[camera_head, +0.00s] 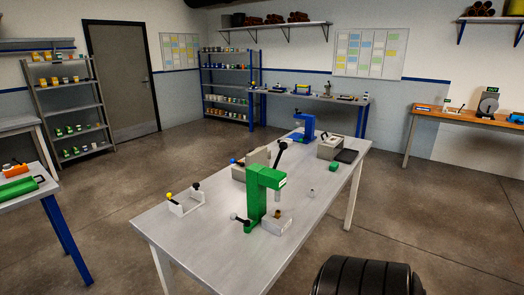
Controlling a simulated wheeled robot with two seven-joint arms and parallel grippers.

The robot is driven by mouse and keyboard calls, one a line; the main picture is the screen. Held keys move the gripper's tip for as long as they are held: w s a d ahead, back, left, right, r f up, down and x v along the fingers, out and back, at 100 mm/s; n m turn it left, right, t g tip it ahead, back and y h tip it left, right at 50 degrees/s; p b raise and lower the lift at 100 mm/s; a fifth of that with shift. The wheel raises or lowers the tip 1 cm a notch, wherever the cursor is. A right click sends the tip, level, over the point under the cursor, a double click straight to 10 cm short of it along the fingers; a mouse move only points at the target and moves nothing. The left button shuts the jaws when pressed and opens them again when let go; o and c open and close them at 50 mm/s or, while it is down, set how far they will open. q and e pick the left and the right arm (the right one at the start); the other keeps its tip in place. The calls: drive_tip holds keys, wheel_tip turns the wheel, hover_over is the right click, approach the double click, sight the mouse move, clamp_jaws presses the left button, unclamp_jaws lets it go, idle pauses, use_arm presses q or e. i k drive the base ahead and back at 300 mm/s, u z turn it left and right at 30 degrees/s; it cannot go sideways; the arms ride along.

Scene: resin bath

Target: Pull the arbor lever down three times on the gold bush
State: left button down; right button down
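A green arbor press (258,198) stands upright on the grey metal table. A dark lever (278,158) with a black knob rises from its top right side and leans up to the right. A second short bar with a dark knob (235,217) sticks out low on its left. A small gold-brown piece (278,214), which looks like the gold bush, sits on a pale block (277,226) at the press's front right. It is too small to tell whether it is seated in anything. Neither of my grippers is in view.
An orange-topped bench (456,122) stands at the right wall.

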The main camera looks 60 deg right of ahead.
sight(283, 146)
drive_tip(key=i, duration=0.95)
drive_tip(key=z, duration=3.3)
